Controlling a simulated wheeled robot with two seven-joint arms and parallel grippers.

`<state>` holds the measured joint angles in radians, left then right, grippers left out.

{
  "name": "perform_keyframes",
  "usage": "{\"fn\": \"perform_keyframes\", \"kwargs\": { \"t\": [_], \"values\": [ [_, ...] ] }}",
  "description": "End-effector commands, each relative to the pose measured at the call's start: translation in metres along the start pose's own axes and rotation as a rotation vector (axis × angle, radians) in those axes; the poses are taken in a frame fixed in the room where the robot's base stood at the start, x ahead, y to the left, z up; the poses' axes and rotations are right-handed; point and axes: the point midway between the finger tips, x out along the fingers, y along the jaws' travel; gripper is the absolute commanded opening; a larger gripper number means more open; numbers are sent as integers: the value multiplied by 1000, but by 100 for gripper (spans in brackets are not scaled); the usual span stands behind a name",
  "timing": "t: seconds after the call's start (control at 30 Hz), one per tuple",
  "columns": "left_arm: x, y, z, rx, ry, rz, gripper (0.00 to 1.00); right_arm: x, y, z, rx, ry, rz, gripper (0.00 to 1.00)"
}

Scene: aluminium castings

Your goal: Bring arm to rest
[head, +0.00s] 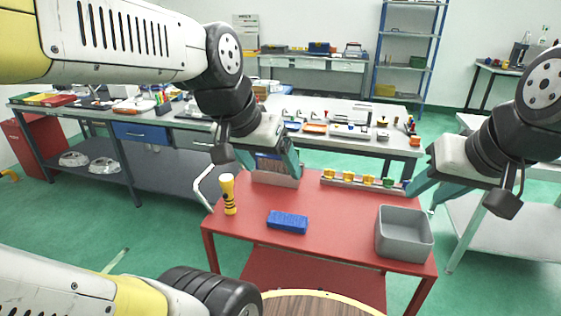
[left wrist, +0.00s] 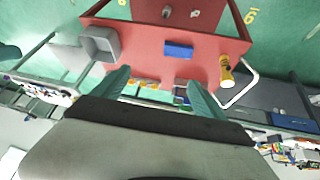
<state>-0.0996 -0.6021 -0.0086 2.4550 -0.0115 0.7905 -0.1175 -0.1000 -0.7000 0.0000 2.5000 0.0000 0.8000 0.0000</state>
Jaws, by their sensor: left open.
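My left gripper (head: 291,160) hangs above the back edge of the red table (head: 335,232), in front of a grey tray (head: 276,179) that it partly hides. In the left wrist view its teal fingers (left wrist: 158,88) are spread apart with nothing held between them. My right gripper (head: 424,188) is at the right, above the table's back right corner. Its teal fingers are seen at a slant, so their gap is unclear, and I see nothing held in it.
On the table are a yellow bottle (head: 229,195), a blue block (head: 288,222), a grey bin (head: 404,236) and a rail (head: 345,180) with yellow pieces. A long grey workbench (head: 330,142) with tools stands behind. The table's middle is largely clear.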

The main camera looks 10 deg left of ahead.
Motion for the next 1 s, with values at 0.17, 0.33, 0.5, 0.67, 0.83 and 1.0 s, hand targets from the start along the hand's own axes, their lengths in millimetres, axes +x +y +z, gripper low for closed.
{"fn": "perform_keyframes", "kwargs": {
  "t": [0.17,0.33,0.5,0.67,0.83,1.0],
  "values": [
    [-12,6,15,-105,41,4,82,0,0,0,0,0,0,36],
    [-13,6,17,-120,44,5,82,0,0,0,0,0,0,36],
    [-13,6,17,-118,44,5,82,0,0,0,0,0,0,36],
    [-13,6,16,-118,44,5,82,0,0,0,0,0,0,36],
    [-13,6,16,-117,44,5,82,0,0,0,0,0,0,36],
    [-13,6,16,-117,44,5,82,0,0,0,0,0,0,36]
  ]
}}
